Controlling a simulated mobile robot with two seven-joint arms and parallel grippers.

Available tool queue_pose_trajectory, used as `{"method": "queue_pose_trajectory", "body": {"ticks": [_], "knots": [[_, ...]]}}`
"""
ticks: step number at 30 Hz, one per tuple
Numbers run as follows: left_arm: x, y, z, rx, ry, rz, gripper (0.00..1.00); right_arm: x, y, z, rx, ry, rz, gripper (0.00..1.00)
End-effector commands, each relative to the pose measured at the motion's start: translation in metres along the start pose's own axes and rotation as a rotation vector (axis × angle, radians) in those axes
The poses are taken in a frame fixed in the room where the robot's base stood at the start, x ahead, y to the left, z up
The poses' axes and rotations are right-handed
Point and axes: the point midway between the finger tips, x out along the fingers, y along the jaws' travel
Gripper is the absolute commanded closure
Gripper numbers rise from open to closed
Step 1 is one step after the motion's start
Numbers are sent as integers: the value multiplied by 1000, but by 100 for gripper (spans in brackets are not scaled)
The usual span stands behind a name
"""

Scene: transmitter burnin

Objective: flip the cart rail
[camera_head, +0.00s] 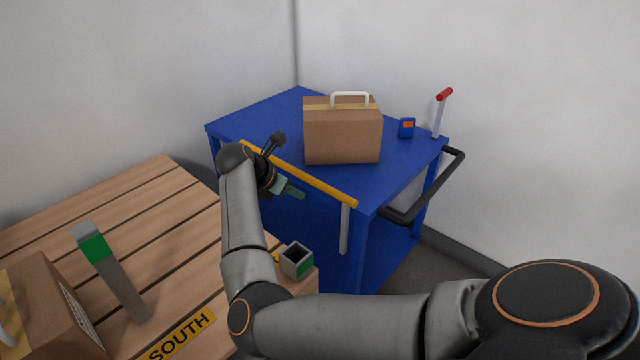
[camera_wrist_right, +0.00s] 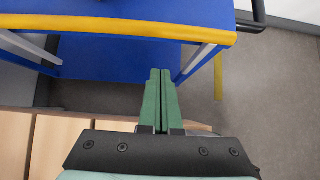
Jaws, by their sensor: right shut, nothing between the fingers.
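The yellow cart rail (camera_head: 315,186) runs along the near edge of the blue cart (camera_head: 270,115). A pale post (camera_head: 344,230) hangs down from its right end. In the right wrist view the rail (camera_wrist_right: 120,27) crosses the top, with pale posts slanting down near both ends. My right gripper (camera_head: 292,191) is in front of the cart, close to the rail's middle in the picture; its green fingers are shut and empty. In the wrist view the fingertips (camera_wrist_right: 160,72) point toward the cart below the rail, apart from it. My left gripper is not in view.
On the cart stand a brown case (camera_head: 342,135), a small blue device (camera_head: 406,128) and a red-topped lever (camera_head: 438,112). A black push handle (camera_head: 440,187) juts out right. The slatted wooden table (camera_head: 130,205) holds another box, a grey-green bar and a square socket (camera_head: 296,261).

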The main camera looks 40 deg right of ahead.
Motion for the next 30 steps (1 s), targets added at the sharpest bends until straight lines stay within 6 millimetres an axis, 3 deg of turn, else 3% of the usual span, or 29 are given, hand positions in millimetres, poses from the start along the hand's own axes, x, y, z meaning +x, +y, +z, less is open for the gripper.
{"method": "queue_pose_trajectory", "body": {"ticks": [11, 16, 30], "knots": [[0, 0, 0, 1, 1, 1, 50, -3, 4, -6, 2, 20, 9, 100], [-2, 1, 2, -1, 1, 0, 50, 7, 3, -6, 2, 18, 6, 100], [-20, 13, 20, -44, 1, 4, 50, 100, 3, -8, 0, 16, 6, 100]]}}
